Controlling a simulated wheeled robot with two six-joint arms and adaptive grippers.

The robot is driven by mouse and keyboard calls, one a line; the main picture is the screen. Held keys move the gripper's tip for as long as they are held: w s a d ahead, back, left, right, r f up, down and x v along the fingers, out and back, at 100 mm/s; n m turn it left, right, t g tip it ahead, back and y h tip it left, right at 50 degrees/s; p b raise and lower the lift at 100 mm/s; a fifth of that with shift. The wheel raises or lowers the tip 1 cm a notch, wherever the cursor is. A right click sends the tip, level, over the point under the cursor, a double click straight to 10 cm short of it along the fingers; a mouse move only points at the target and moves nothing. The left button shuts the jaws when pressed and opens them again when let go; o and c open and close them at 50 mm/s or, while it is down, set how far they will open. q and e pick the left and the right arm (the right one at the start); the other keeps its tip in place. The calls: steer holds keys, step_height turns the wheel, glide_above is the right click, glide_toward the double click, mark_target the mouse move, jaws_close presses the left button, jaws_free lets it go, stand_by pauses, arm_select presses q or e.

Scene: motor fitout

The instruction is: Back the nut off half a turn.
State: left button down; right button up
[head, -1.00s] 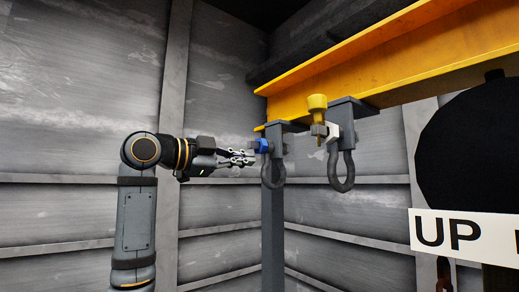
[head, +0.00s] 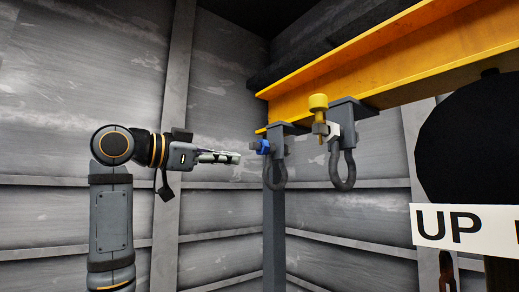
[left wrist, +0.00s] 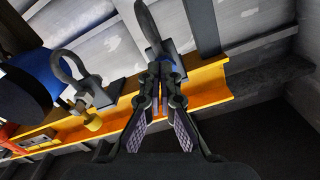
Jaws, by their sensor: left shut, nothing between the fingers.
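A blue nut (head: 264,147) sits on the left side of the nearer grey beam clamp (head: 283,131), which hangs from the end of the yellow beam (head: 330,75). A white nut (head: 334,130) shows on the second grey clamp (head: 347,112), beside an upright yellow-headed piece (head: 318,102). My right gripper is not in view.
Grey shackles hang under the near clamp (head: 277,178) and the second clamp (head: 343,170). A large dark round body (head: 470,145) and an "UP" sign (head: 450,228) are at right.

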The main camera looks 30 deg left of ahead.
mark_target(259, 150)
arm_select(q)
steer(key=w+d+n, duration=0.1)
steer(key=n, duration=0.2)
steer(key=w+d+n+p, duration=0.1)
steer(key=w+n, duration=0.1)
steer(key=n, duration=0.2)
steer(key=w+d+n+p, duration=0.1)
steer(key=w+n, duration=0.1)
steer(key=n, duration=0.1)
steer(key=shift+d+n, duration=0.1)
steer(key=shift+n, duration=0.2)
steer(key=shift+w+d+f, duration=0.1)
steer(key=shift+w, duration=0.15)
steer(key=shift+r+p, duration=0.3)
stand_by(0.3)
steer(key=shift+s+d+r, duration=0.1)
steer(key=shift+d+r, duration=0.05)
steer(key=shift+d, duration=0.05)
stand_by(0.4)
steer(key=shift+s+d+r+p, duration=0.15)
steer(key=shift+d+r+p, duration=0.15)
steer(key=shift+d+p, duration=0.2)
steer(key=shift+d+r, duration=0.15)
steer(key=shift+s+r, duration=0.15)
